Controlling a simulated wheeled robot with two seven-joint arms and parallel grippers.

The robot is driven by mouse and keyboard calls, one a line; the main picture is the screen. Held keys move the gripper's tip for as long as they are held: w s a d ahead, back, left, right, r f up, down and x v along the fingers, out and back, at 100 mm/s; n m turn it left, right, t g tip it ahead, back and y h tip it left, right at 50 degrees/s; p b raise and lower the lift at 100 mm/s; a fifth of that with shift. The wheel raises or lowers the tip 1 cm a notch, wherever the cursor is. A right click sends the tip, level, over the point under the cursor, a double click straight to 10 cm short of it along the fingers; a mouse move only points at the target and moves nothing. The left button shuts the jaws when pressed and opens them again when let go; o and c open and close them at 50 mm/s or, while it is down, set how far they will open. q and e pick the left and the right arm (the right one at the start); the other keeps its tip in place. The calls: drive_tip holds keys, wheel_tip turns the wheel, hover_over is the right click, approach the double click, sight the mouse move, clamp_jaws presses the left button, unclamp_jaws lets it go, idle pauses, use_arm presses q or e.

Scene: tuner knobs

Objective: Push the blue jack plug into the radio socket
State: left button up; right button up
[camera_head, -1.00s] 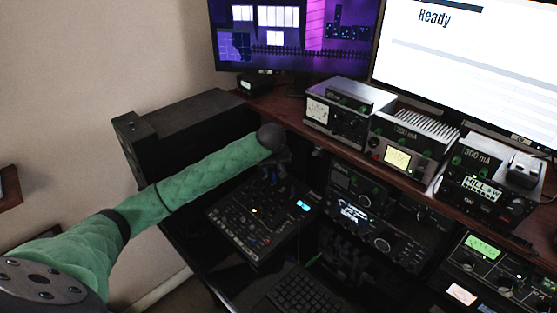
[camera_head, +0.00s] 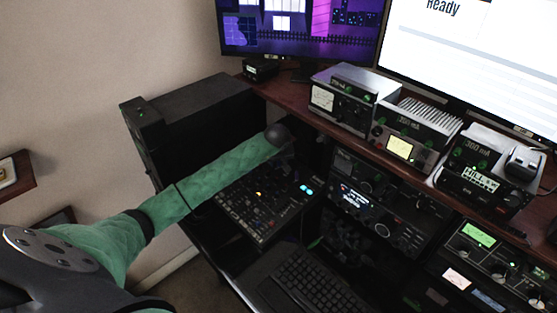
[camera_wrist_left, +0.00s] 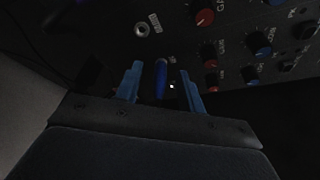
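The blue jack plug (camera_wrist_left: 161,80) stands between the two blue fingers of my left gripper (camera_wrist_left: 158,72) in the left wrist view. Dark gaps show on both sides of it, so the gripper is open around it and not clamped. A round metal-rimmed socket (camera_wrist_left: 141,30) is on the dark panel, above and a little left of the plug in that view. Whether the plug's tip touches anything is too dark to tell. In the head view my left arm reaches the mixer-like panel (camera_head: 262,212); the gripper is hard to make out there. My right gripper is not in view.
Red knobs (camera_wrist_left: 205,17) and blue knobs (camera_wrist_left: 250,74) stand right of the fingers. A keyboard (camera_head: 312,283) lies in front of the panel. A black cabinet (camera_head: 195,105) stands behind my arm. Radio units (camera_head: 343,98) line the wooden shelf to the right.

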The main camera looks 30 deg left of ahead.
use_arm(q)
clamp_jaws()
drive_tip(key=shift+r, duration=0.35)
drive_tip(key=shift+s+r, duration=0.1)
drive_tip(key=shift+r, duration=0.25)
drive_tip(key=shift+s+a+r+p, duration=0.15)
drive_tip(key=shift+r+p, duration=0.2)
drive_tip(key=shift+r, duration=0.85)
drive_tip(key=shift+s+d+r+p, duration=0.1)
drive_tip(key=shift+r+p, duration=0.2)
drive_tip(key=shift+r, duration=0.85)
